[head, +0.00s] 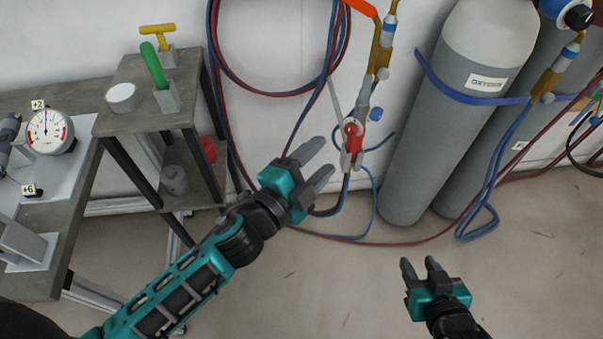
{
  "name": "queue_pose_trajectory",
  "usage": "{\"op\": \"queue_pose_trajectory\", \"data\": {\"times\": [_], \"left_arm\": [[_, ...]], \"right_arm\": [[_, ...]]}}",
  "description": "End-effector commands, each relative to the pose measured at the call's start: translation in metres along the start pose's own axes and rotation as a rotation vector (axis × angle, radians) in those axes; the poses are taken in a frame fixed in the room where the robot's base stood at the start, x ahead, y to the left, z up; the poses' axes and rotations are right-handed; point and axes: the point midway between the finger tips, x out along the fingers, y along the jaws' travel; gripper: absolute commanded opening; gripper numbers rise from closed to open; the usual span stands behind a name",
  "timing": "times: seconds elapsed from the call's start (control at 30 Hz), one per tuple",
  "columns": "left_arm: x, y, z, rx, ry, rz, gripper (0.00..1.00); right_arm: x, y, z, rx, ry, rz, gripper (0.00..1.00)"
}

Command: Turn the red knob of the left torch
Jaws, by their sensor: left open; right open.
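The left torch (383,50) hangs at the wall, a brass and grey body with an orange-red part at its top. Its red knob (353,130) sits at the lower end, and a blue knob (376,114) is beside it on the right. A grey holder partly surrounds the red knob. My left gripper (320,161) is open and empty, with its fingertips pointing right, left of and slightly below the red knob and apart from it in the picture. My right gripper (417,263) is open and empty at the lower right, pointing up, well below the torch.
Grey oxygen cylinder (430,130) stands right of the torch. Another torch (556,72) hangs further right. Red and blue hoses (222,90) loop along wall and floor. A shelf stand (115,65) with green- and yellow-handled items and a gauge (47,131) are left.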

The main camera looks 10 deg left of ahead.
Motion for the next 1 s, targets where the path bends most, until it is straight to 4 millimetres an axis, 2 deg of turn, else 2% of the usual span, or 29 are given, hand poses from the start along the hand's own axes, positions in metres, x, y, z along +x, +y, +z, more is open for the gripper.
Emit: {"op": "queue_pose_trajectory", "data": {"times": [0.1, 0.33, 1.0], "left_arm": [[-0.022, 0.002, 0.001, -0.002, -0.002, 0.002, 0.54], [-0.043, 0.001, 0.000, -0.001, 0.000, 0.000, 0.54], [-0.048, 0.001, 0.001, -0.008, -0.004, 0.001, 0.54]], "right_arm": [[0.002, 0.000, 0.002, 0.000, 0.000, 0.000, 0.43], [0.003, 0.000, 0.004, 0.000, 0.000, 0.000, 0.43], [0.003, 0.000, 0.004, -0.001, 0.000, 0.000, 0.43]]}}
